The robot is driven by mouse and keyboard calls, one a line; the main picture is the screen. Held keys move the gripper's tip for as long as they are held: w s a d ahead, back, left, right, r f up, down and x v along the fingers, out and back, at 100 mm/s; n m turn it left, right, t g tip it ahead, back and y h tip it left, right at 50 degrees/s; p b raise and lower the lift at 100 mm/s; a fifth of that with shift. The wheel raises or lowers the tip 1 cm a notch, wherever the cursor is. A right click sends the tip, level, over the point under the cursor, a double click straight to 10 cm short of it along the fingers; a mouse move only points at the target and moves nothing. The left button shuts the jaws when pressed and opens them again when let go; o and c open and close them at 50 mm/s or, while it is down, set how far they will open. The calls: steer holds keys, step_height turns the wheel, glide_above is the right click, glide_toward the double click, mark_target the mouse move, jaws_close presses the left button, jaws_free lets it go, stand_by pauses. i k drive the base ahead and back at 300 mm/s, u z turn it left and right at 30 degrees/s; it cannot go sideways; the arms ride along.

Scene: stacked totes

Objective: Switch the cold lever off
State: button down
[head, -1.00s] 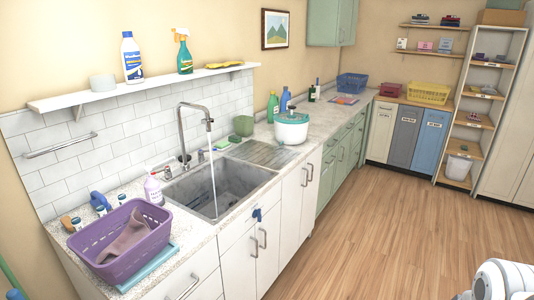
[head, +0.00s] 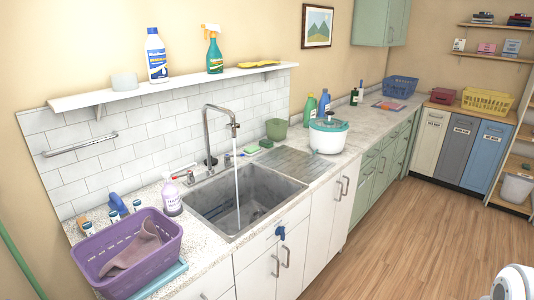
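The sink tap (head: 207,135) is a tall grey gooseneck behind the metal sink basin (head: 195,205). A stream of water (head: 237,185) runs from its spout down into the basin. A small lever-like fitting (head: 190,178) stands at the left of the tap's base, and another small fitting (head: 228,160) stands at its right. Both are too small to tell which is the cold lever or how it is turned. My gripper is not in view; only a white part of my own body shows at the lower right corner.
A purple basket (head: 130,265) with a cloth and a pink-labelled bottle (head: 171,197) stand left of the sink. A white pot with a green lid (head: 328,135) stands to the right. A blue object (head: 280,232) is on the cabinet front. The wooden floor (head: 420,240) is clear.

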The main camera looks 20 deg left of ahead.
mark_target(227, 157)
steer(key=u, duration=0.45)
steer(key=i, duration=1.55)
steer(key=u, duration=1)
steer(key=i, duration=0.45)
steer(key=u, duration=0.15)
steer(key=k, duration=0.9)
steer(key=u, duration=0.15)
steer(key=i, duration=0.9)
steer(key=z, duration=0.05)
